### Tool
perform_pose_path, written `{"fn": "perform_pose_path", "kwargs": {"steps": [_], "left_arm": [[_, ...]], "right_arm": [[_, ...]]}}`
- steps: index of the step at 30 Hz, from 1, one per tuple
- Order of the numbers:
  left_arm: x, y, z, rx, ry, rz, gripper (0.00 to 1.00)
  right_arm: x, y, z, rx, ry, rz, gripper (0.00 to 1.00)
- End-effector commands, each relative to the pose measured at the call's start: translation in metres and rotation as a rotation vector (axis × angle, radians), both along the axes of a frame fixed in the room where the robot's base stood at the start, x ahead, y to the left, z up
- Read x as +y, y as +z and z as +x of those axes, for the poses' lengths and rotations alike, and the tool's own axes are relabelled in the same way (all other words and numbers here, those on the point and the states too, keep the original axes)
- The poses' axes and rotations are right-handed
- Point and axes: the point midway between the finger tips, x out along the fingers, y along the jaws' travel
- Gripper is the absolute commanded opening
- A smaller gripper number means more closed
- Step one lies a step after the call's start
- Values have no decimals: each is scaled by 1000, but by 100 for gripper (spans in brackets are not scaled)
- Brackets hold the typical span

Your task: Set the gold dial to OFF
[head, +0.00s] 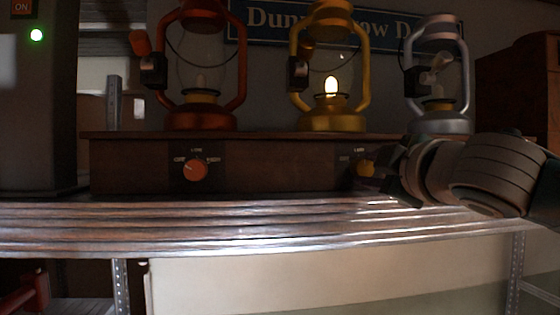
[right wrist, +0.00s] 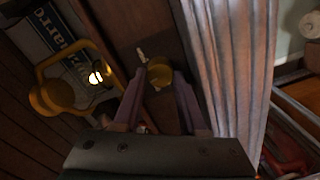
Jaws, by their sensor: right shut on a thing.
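The gold dial (head: 364,168) is on the front of the dark wooden base, below the gold lantern (head: 332,118), whose flame is lit. Small white labels show above it and to its left; its setting cannot be told. My right gripper (head: 388,176) comes in from the right and is at the dial, hiding its right side. In the right wrist view the gold dial (right wrist: 159,76) sits between the two fingertips of my right gripper (right wrist: 160,92), which is shut on it. My left gripper is not in view.
An orange dial (head: 195,170) is on the base's left, below an unlit orange lantern (head: 200,118). A silver lantern (head: 438,122) stands right, above my right arm. A ridged shelf edge (head: 200,228) runs close below the dials. A green light (head: 36,35) glows at left.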

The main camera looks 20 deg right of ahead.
Motion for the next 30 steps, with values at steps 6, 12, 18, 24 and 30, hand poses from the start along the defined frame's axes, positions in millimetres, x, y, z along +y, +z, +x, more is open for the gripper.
{"fn": "perform_pose_path", "kwargs": {"steps": [6,12,18,24,30], "left_arm": [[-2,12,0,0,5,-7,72],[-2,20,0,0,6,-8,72],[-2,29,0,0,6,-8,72],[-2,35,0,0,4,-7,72],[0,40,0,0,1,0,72]], "right_arm": [[0,2,0,49,1,-201,0],[1,2,0,94,0,-386,0],[1,2,0,136,1,-564,0],[1,1,0,174,1,-717,0],[2,0,0,199,1,-827,0]]}}
